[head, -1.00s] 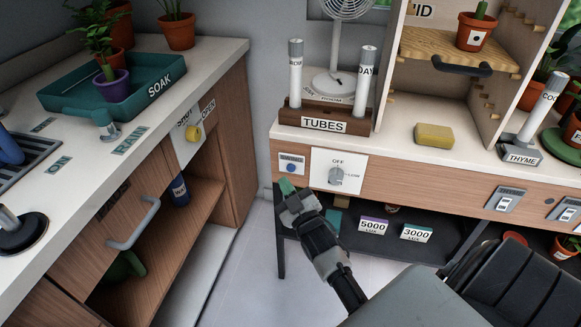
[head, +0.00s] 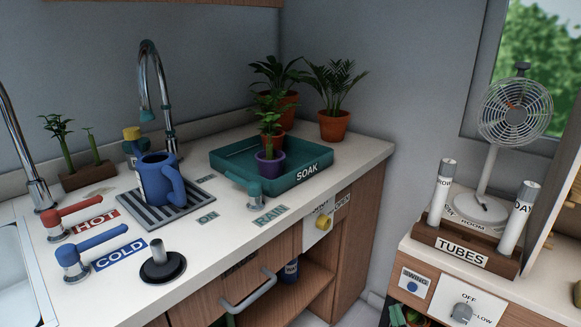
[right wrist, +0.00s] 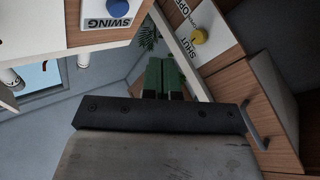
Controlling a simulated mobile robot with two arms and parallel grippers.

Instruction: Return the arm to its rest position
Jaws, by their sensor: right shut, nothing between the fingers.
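My right gripper (head: 404,316) barely shows at the bottom edge of the head view, only its green fingertips in sight. They appear just below the SWING button (head: 412,286) on the front of the right-hand bench. In the right wrist view its green fingers (right wrist: 164,78) are together and empty. That view also shows the blue SWING button (right wrist: 84,58) at the top left and the yellow knob (right wrist: 199,36) at the top right, both apart from the fingers. Most of the right arm is hidden below the head view. My left gripper is not in view.
The teal SOAK tray (head: 225,161) holds a purple-potted plant (head: 270,166); terracotta-potted palms (head: 334,126) stand at the back. A blue jug (head: 158,180) sits on the sink grate. A fan (head: 513,112) and the TUBES rack (head: 462,252) stand on the right bench.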

